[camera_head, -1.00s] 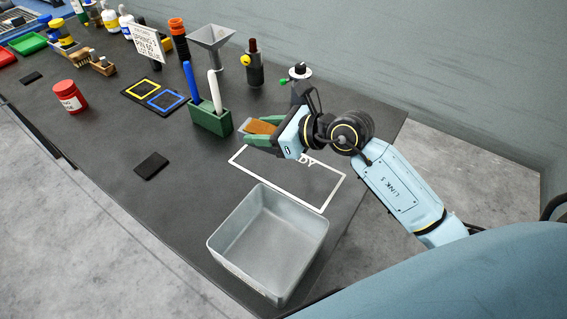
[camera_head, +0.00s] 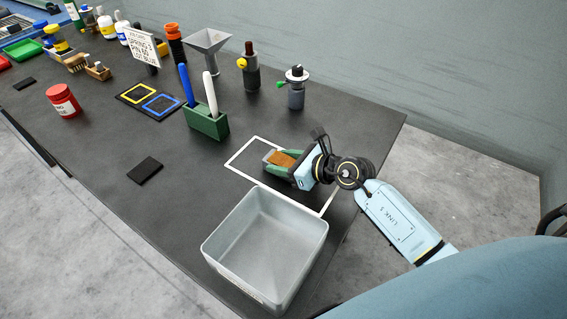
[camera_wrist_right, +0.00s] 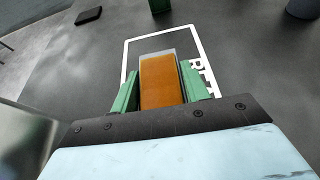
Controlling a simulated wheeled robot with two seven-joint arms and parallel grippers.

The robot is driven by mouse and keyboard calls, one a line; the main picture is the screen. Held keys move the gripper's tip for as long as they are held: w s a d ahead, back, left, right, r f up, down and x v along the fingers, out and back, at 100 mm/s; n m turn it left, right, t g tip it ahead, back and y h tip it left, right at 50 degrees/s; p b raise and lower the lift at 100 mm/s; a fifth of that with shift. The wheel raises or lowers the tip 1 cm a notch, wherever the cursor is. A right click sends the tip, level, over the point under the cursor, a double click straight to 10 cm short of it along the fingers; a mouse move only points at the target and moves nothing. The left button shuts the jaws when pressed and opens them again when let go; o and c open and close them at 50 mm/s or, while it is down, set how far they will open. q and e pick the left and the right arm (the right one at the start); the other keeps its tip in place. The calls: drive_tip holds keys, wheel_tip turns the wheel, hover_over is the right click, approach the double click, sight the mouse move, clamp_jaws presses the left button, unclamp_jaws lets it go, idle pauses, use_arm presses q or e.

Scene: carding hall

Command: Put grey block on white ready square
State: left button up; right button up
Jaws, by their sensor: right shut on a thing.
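The grey block (camera_head: 270,156), with a broad orange-brown face and a pale grey end, is between the green fingers of my right gripper (camera_head: 281,160). The right gripper is shut on it. In the right wrist view the block (camera_wrist_right: 162,80) points away from the palm, with a green finger on each side. The white ready square (camera_head: 243,149) is an outline painted on the dark table; the block is over its inside. The gripper hides part of the outline and lettering. I cannot tell whether the block touches the table. My left gripper is not in view.
A grey open bin (camera_head: 222,254) stands close in front of the square. A green holder (camera_head: 207,124) with a blue and a white stick stands behind left. A small dark pad (camera_head: 145,170) lies to the left. Bottles and a funnel (camera_head: 208,42) stand farther back.

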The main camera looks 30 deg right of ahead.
drive_tip(key=shift+r, duration=0.1)
drive_tip(key=o, duration=1.3)
drive_tip(key=shift+f, duration=0.2)
drive_tip(key=shift+s+r, duration=0.15)
drive_tip(key=shift+r, duration=0.1)
drive_tip(key=p+v, duration=0.1)
drive_tip(key=v, duration=1)
drive_tip(key=shift+s+d, duration=0.15)
drive_tip(key=shift+s, duration=0.2)
